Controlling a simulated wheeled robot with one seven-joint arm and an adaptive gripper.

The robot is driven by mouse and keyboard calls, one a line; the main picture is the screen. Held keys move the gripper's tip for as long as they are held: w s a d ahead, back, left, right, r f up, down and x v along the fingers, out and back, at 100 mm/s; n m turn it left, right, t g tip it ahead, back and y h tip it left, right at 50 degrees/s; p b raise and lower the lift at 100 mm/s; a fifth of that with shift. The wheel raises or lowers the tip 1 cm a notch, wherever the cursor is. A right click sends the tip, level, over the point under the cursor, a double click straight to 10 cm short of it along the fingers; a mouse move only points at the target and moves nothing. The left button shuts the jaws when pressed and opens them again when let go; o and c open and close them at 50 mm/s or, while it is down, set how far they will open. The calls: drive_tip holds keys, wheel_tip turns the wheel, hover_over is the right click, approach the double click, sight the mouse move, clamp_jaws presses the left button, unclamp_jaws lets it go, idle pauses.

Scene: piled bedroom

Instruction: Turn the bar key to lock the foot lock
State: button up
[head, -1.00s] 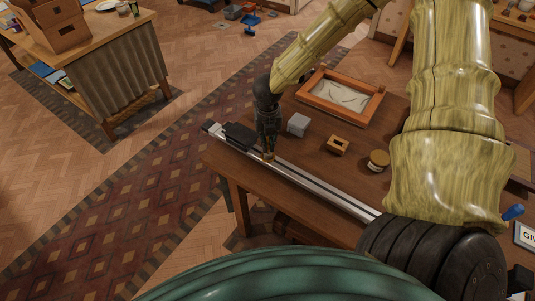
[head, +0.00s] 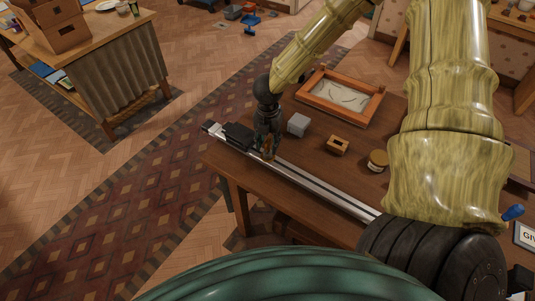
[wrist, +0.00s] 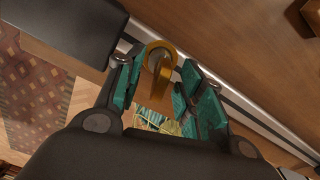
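A black lock block (head: 238,136) sits on the silver rail along the front edge of the wooden table; it is probably the dark block (wrist: 62,25) at upper left in the wrist view. A brass, ring-shaped key bow (wrist: 150,47) stands beside the rail in the wrist view. My gripper (head: 268,153) points down at the rail, just right of the black block. In the wrist view my gripper (wrist: 157,88) has its teal-padded fingers apart, one on each side of the key, with gaps visible. The lower part of the key and any keyhole are hidden.
On the table (head: 310,160) are a grey box (head: 298,124), a small wooden block (head: 338,145), a lidded jar (head: 378,161) and a wood-framed tray (head: 312,82).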

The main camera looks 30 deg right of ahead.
drive_tip(key=shift+r+p, duration=2.45)
drive_tip(key=shift+r, duration=0.6)
